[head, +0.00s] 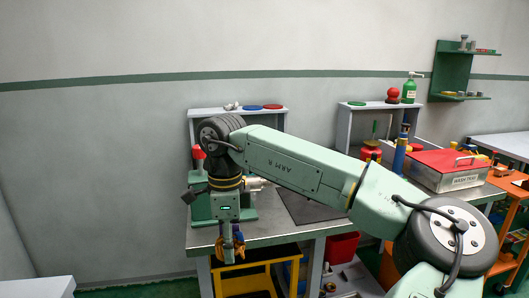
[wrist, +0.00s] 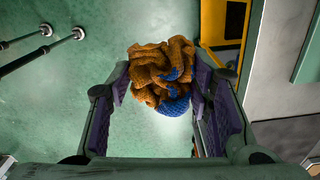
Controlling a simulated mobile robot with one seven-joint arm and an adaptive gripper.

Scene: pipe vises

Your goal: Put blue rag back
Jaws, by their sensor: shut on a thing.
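My gripper (head: 228,254) hangs pointing down just in front of the workbench's (head: 290,234) front edge, at its left part. It is shut on a crumpled bundle of cloth, which shows between the purple finger pads in the wrist view. Most of the bundle is an orange-brown knitted cloth (wrist: 155,68), with a blue rag part (wrist: 174,105) at its lower right. I cannot tell whether these are one cloth or two. In the head view only small blue and orange bits (head: 239,239) show beside the fingers. Green floor lies under the bundle.
A yellow crate or frame (head: 262,262) stands under the bench, close to my gripper; its yellow edge also shows in the wrist view (wrist: 222,22). A green vise (head: 204,207) is on the bench behind my arm. A grey wash tray (head: 462,181) with a red lid stands at the right.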

